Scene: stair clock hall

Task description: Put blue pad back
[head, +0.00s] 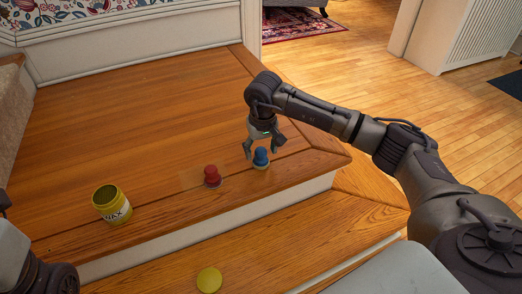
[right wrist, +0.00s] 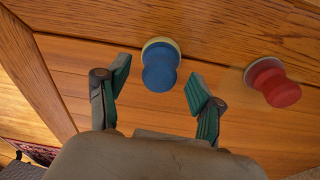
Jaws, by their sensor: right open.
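The blue pad (head: 261,157), a knobbed round piece with a pale base, stands upright on the upper wooden step near its front edge. My right gripper (head: 263,146) is open and empty just above and behind it. In the right wrist view the blue pad (right wrist: 160,72) shows in line with the gap between the spread fingertips (right wrist: 158,82); I see no contact. A red pad (head: 212,175) of the same shape stands to its left and also shows in the right wrist view (right wrist: 272,84). Part of my left arm shows at the lower left; its gripper is out of view.
An open yellow wax tin (head: 112,205) stands on the upper step at the left. A round yellow lid (head: 209,280) lies on the lower step (head: 270,252). The back of the upper step (head: 150,100) is clear.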

